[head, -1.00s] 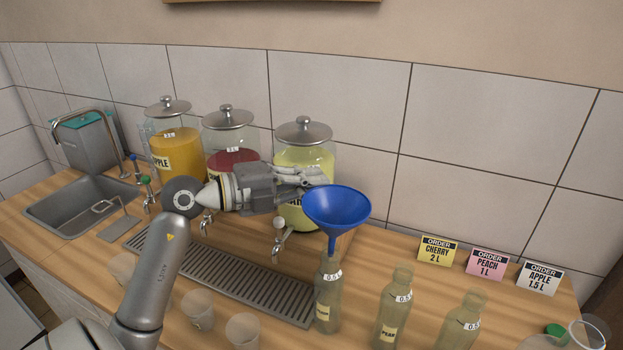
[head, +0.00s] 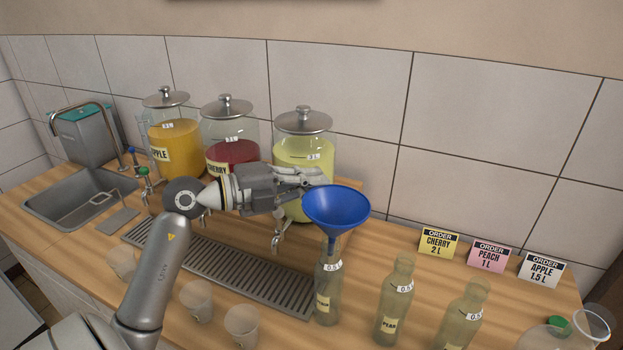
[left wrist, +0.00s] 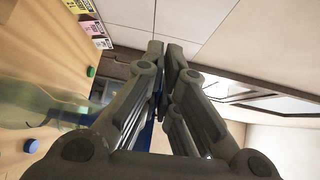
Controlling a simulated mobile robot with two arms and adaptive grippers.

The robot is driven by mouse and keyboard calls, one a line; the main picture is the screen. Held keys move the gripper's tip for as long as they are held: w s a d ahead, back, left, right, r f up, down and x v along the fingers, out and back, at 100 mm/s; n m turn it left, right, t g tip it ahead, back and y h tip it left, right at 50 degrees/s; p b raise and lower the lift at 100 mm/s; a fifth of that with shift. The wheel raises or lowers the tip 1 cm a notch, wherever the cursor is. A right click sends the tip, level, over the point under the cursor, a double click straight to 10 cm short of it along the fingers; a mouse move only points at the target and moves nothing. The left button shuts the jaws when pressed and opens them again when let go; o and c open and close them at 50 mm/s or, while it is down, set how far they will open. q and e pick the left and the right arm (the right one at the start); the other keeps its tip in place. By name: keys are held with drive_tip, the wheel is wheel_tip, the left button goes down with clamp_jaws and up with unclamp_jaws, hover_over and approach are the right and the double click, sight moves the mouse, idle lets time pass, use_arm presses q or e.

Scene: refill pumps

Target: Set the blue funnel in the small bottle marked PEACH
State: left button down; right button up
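The blue funnel (head: 336,210) stands upright with its spout at the neck of the leftmost small bottle (head: 327,295), whose label is too small to read surely. The middle small bottle (head: 393,305) has a label that starts with "PEA". A third small bottle (head: 460,318) stands right of it, its name label not readable. My left gripper (head: 322,178) is at the funnel's far left rim, its fingers nearly together. In the left wrist view the fingers (left wrist: 168,48) are close, with a sliver of blue between them. My right gripper is not in view.
Three dispensers stand behind: apple (head: 175,150), cherry (head: 232,160) and a yellow one (head: 302,150). A drip grate (head: 220,270), several clear cups (head: 196,300) and a sink (head: 80,195) are at left. Order cards (head: 440,242) stand at the right back.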

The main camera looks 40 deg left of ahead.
use_arm(q)
drive_tip(key=c, duration=1.6)
unclamp_jaws()
drive_tip(key=shift+o, duration=0.2)
drive_tip(key=shift+s+a, duration=0.1)
drive_tip(key=shift+s, duration=0.05)
drive_tip(key=v, duration=1.1)
drive_tip(key=shift+s+a, duration=0.25)
drive_tip(key=shift+s, duration=0.05)
